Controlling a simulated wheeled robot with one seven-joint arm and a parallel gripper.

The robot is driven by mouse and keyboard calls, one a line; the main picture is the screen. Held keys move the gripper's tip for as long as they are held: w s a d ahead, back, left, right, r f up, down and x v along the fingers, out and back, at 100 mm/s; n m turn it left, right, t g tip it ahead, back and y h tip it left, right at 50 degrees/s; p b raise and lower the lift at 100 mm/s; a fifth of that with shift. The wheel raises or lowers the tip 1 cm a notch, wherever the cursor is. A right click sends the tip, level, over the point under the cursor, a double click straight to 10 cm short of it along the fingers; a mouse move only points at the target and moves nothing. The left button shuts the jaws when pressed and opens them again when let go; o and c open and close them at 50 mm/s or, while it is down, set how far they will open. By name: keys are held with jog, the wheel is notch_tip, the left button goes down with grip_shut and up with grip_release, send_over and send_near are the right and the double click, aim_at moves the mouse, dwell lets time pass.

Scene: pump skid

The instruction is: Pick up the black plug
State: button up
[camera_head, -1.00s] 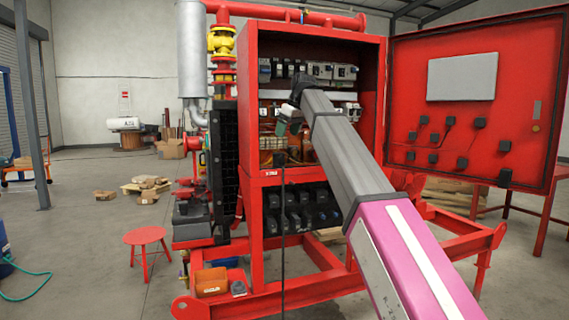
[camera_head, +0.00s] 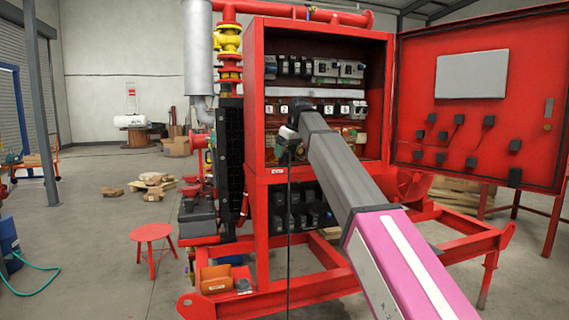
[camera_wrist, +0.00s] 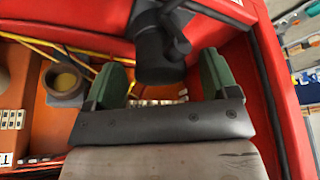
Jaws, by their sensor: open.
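The black plug (camera_wrist: 158,52) shows in the wrist view as a dark, thick cylinder at the top middle, with a dark loop at its right. My gripper (camera_wrist: 162,66) is open, one green finger on each side of the plug, with a gap visible on both sides. I cannot tell how deep the plug sits between the fingers. In the head view my gripper (camera_head: 286,146) is at the lower left front of the open red cabinet. A black cable (camera_head: 289,215) hangs straight down below it; the plug is hard to make out there.
The red cabinet (camera_head: 256,120) frames the work spot, and its open door (camera_head: 470,100) stands at the right. A wall of the red enclosure (camera_wrist: 272,90) is close right of my fingers in the wrist view. An orange bin (camera_head: 214,279) and a red stool (camera_head: 151,234) stand lower left.

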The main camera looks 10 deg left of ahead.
jog(key=shift+w+a+f, duration=0.1)
jog(key=shift+a+f, duration=0.05)
jog(key=shift+f, duration=0.25)
jog(key=c, duration=1.1)
notch_tip(320, 180, up, 10)
jog(key=shift+r, duration=0.1)
